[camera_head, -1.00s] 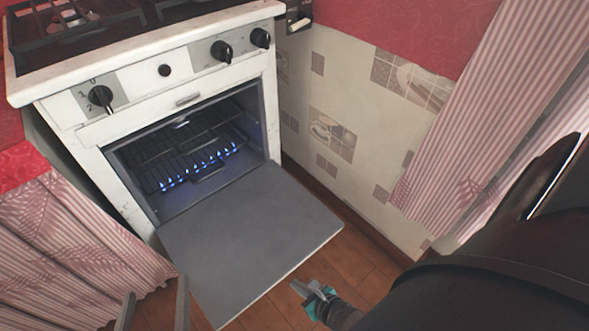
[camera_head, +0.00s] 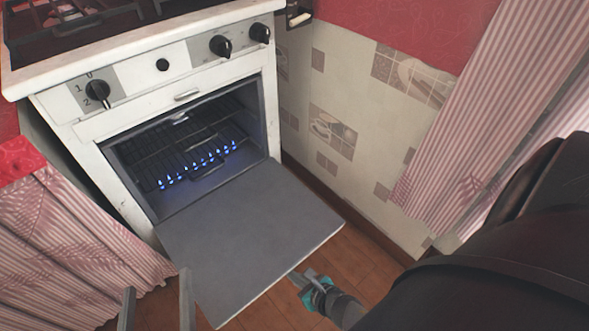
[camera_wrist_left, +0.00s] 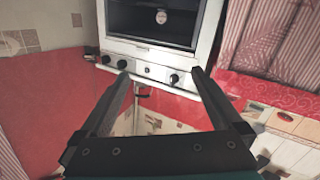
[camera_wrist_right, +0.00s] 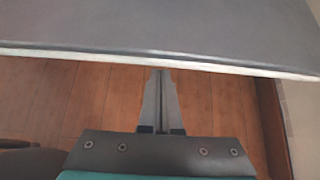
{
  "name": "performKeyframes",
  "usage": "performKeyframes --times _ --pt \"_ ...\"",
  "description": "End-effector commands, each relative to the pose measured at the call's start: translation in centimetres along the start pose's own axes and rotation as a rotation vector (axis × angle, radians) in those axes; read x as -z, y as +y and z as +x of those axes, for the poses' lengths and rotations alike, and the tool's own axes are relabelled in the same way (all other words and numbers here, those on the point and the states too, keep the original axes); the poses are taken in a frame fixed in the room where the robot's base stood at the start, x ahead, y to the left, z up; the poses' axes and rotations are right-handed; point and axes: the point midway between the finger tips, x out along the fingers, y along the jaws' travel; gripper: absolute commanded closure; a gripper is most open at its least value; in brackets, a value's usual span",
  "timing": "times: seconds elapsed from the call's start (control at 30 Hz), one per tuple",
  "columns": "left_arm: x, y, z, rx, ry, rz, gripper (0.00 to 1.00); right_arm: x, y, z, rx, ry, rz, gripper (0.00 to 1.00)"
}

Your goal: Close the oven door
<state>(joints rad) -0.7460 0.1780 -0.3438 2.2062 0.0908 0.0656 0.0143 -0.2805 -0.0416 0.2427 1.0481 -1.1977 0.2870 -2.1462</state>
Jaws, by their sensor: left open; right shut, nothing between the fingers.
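The white oven (camera_head: 190,75) stands at the upper left, and a row of blue flames burns inside its cavity (camera_head: 200,165). Its grey door (camera_head: 250,235) hangs open, folded down and out over the floor. My right gripper (camera_head: 293,275) is shut and empty at the door's outer edge. In the right wrist view its fingertips (camera_wrist_right: 160,72) meet the pale edge of the door (camera_wrist_right: 160,58); I cannot tell whether they touch. My left gripper (camera_head: 157,281) is open and empty, left of the door. The left wrist view shows its spread fingers (camera_wrist_left: 160,72) and the oven front (camera_wrist_left: 150,55).
A striped curtain (camera_head: 75,245) hangs left of the oven, beside the door. A tiled wall (camera_head: 340,130) with a dark baseboard runs along the right. A second striped curtain (camera_head: 450,120) hangs at the right. Wooden floor (camera_head: 350,265) shows between door and wall.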

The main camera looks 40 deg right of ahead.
Motion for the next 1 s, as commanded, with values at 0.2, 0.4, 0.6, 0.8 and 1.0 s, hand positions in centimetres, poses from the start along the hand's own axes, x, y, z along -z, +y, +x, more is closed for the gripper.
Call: performKeyframes --times 0.2,0.4,0.6,0.8,1.0 --pt "0.0 0.0 0.0 0.000 -0.001 0.000 0.00 -0.5 0.1 -0.4 -0.001 -0.002 0.002 1.00" --pt "0.0 0.0 0.0 0.001 -0.001 0.000 0.00 -0.5 0.2 -0.4 -0.001 -0.002 0.003 1.00" --pt "0.0 0.0 0.0 0.001 -0.001 0.000 0.00 -0.5 0.2 -0.4 -0.001 -0.002 0.003 1.00" --pt "-0.2 -0.1 0.2 0.004 -0.034 0.007 0.00 -0.6 0.2 -0.7 -0.001 0.003 0.003 1.00" --pt "-0.8 -1.1 0.6 0.026 -0.146 0.035 0.00 -0.8 0.2 -1.4 -0.002 0.016 0.004 1.00"
